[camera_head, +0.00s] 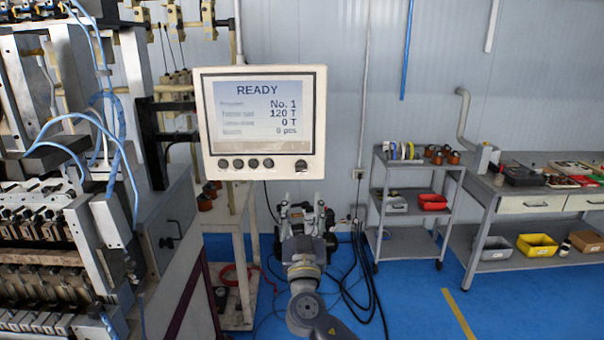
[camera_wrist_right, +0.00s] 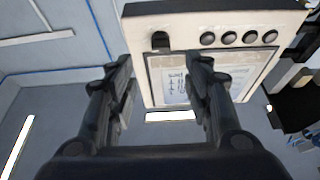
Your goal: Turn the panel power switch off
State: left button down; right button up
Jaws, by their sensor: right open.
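The control panel (camera_head: 312,120) is a cream box with a lit screen reading READY. Its power switch (camera_head: 301,166) is a dark knob at the lower right of the panel face, right of a row of several round buttons (camera_head: 245,163). In the right wrist view the panel appears upside down, with the switch (camera_wrist_right: 160,41) ahead of and between the two fingertips. My right gripper (camera_head: 303,209) is open and empty, below the panel and apart from the switch. It also shows in the right wrist view (camera_wrist_right: 161,68). My left gripper is not in view.
A coil winding machine (camera_head: 180,240) with blue hoses stands at the left. A grey trolley (camera_head: 410,160) with trays and a workbench (camera_head: 520,203) stand at the right. Black cables hang to the blue floor behind my arm.

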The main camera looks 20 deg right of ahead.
aim_at(302, 170)
jog(key=p+x, duration=0.3)
jog(key=x, duration=0.5)
jog(key=shift+p, duration=0.4)
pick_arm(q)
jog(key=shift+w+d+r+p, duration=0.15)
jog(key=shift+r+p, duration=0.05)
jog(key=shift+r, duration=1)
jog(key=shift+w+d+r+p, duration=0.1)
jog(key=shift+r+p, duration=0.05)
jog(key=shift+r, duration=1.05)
pick_arm(e)
jog(key=shift+x, duration=1.05)
jog(key=shift+w+f, duration=0.1)
jog(key=shift+f, duration=0.05)
jog(key=c, duration=1)
